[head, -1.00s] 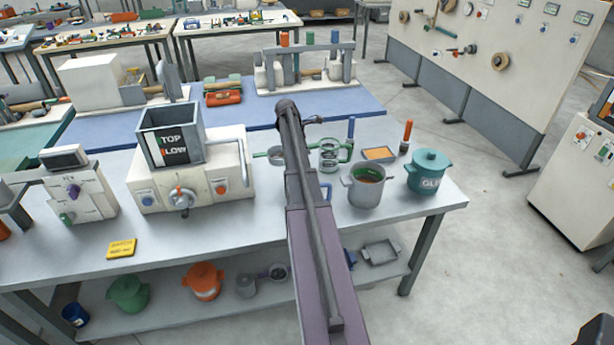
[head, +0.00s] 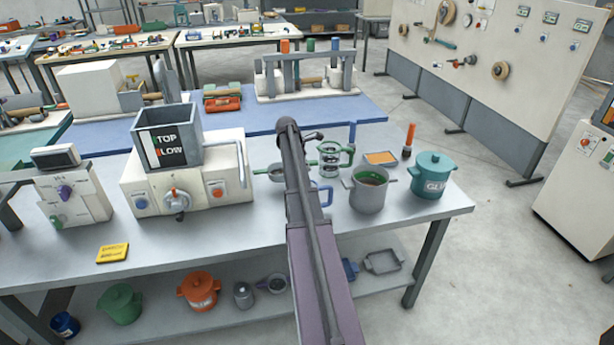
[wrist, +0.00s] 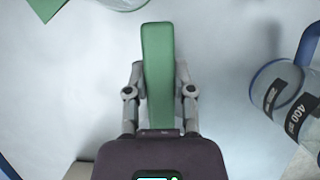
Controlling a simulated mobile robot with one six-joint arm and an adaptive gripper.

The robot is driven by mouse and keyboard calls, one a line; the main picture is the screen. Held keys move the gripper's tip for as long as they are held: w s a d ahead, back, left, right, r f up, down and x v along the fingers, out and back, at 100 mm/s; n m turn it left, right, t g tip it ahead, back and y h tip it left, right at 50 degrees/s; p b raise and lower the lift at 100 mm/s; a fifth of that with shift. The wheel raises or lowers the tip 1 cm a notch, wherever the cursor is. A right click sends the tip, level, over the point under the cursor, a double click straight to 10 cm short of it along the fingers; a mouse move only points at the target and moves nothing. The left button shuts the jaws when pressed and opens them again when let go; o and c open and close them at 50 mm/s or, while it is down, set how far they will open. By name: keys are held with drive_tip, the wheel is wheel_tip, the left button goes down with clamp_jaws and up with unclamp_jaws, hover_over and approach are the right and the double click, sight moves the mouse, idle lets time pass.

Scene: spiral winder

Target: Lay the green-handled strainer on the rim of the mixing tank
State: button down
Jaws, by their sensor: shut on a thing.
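In the wrist view my gripper (wrist: 160,70) is shut on the green handle of the strainer (wrist: 158,48). The handle points up the picture between the two fingers; the strainer's bowl cannot be made out there.
A teal lidded glue pot (head: 432,176) stands right of the grey pot. A green-handled jug (head: 331,160) stands behind it, near an orange-filled tray (head: 381,158) and an orange-topped bottle (head: 408,141). A clear marked jug (wrist: 288,92) is close right of my gripper.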

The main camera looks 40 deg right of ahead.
wheel_tip(320, 180, down, 4)
drive_tip(key=b, duration=0.4)
drive_tip(key=shift+f+b, duration=0.25)
drive_tip(key=shift+b, duration=0.05)
drive_tip(key=shift+f, duration=0.15)
drive_tip(key=shift+c, duration=2.4)
unclamp_jaws()
drive_tip(key=shift+r, duration=0.25)
drive_tip(key=p+v, duration=1.1)
drive_tip(key=v, duration=0.1)
